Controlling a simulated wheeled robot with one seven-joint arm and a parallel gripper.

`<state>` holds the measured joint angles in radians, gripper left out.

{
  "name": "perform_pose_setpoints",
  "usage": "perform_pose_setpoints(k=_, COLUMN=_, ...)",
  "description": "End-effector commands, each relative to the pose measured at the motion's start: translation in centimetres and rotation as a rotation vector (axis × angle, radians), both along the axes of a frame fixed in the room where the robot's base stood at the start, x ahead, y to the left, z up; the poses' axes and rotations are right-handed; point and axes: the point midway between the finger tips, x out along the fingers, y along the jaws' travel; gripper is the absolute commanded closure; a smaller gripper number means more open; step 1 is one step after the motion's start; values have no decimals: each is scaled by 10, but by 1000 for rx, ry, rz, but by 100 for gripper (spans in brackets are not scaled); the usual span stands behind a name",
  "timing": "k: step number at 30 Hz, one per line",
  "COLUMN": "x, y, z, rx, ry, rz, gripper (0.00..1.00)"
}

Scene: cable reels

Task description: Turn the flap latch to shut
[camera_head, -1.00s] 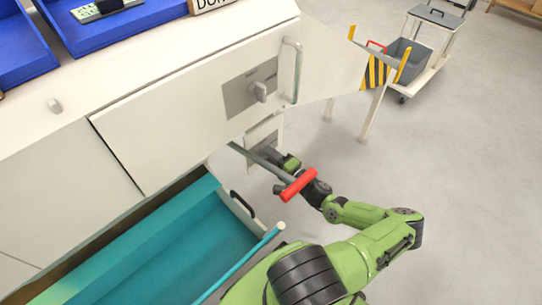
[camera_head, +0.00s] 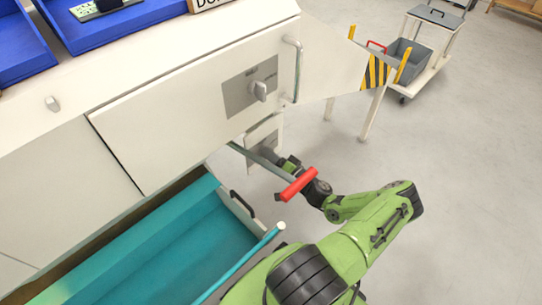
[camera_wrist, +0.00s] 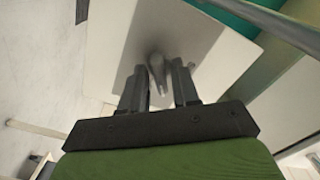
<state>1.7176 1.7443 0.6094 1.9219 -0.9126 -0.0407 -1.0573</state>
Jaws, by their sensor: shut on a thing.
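The latch knob (camera_wrist: 157,72) is a small grey turning handle on a grey plate, seen in the wrist view on a pale panel. My gripper (camera_wrist: 158,88) has one dark finger on each side of it and is shut on it. In the head view my gripper (camera_head: 288,163) reaches the lower white panel (camera_head: 264,131) below the cabinet front. There the knob is hidden behind my gripper. A similar grey knob (camera_head: 259,90) sits on a grey plate on the upper cabinet front, apart from my gripper.
A teal open drawer (camera_head: 185,255) lies at lower left. A vertical handle (camera_head: 292,70) stands out from the cabinet. A striped yellow-black stand (camera_head: 377,72) is at right.

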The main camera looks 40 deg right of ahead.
Motion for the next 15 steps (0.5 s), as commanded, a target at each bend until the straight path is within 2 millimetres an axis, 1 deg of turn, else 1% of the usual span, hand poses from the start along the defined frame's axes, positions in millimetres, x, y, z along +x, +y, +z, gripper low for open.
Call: perform_pose_setpoints(k=15, x=0, y=0, z=-1, rx=-489, ry=-10, rz=2, gripper=100)
